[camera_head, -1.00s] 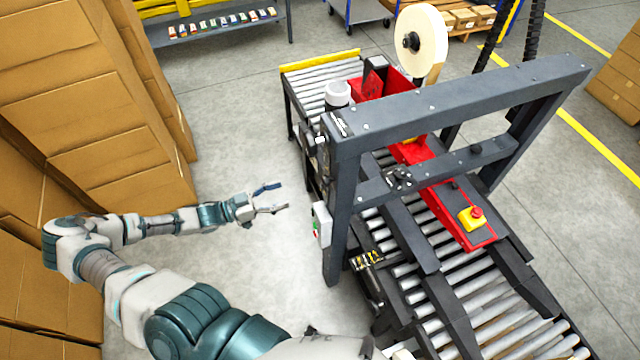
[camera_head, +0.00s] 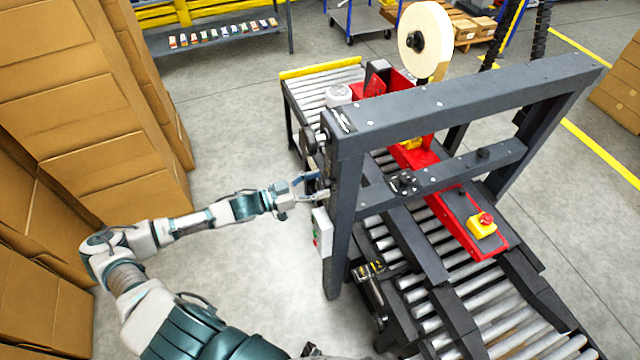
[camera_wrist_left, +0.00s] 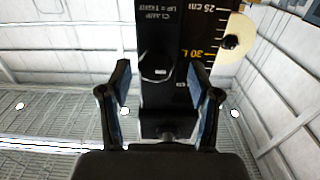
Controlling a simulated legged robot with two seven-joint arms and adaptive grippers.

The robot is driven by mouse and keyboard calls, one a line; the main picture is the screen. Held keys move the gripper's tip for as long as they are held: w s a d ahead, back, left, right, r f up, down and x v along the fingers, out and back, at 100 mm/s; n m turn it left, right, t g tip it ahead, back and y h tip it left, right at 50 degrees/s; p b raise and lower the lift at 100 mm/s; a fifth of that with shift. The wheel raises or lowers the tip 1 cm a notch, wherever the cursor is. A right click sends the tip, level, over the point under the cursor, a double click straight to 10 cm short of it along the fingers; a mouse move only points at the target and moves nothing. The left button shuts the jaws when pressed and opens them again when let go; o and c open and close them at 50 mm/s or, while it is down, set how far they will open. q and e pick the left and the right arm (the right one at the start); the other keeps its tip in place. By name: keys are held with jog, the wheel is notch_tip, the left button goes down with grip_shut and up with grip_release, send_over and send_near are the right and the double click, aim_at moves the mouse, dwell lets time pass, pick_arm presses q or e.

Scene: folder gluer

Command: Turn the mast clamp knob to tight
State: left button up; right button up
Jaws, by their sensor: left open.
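My left gripper (camera_head: 312,187) is open beside the left post of the dark machine frame (camera_head: 345,225). In the left wrist view, its two fingers (camera_wrist_left: 160,92) stand apart in front of the black mast plate (camera_wrist_left: 183,14). A dark rounded knob (camera_wrist_left: 155,62) sits on that plate below white lettering about the clamp, which reads up as tight. The knob lies between the fingers in the picture, a little beyond their tips; I see no contact. In the head view I cannot make out the knob near the gripper. My right gripper is not in view.
A grey switch box (camera_head: 321,232) sits on the post just below the gripper. A dark handwheel (camera_head: 308,139) is above it. Stacked cardboard boxes (camera_head: 60,120) stand at the left. The floor (camera_head: 240,120) between boxes and machine is clear.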

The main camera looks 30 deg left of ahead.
pick_arm(q)
jog(key=shift+w+d, duration=0.35)
jog(key=shift+d, duration=0.3)
jog(key=c, duration=1.1)
jog(key=shift+a, duration=0.1)
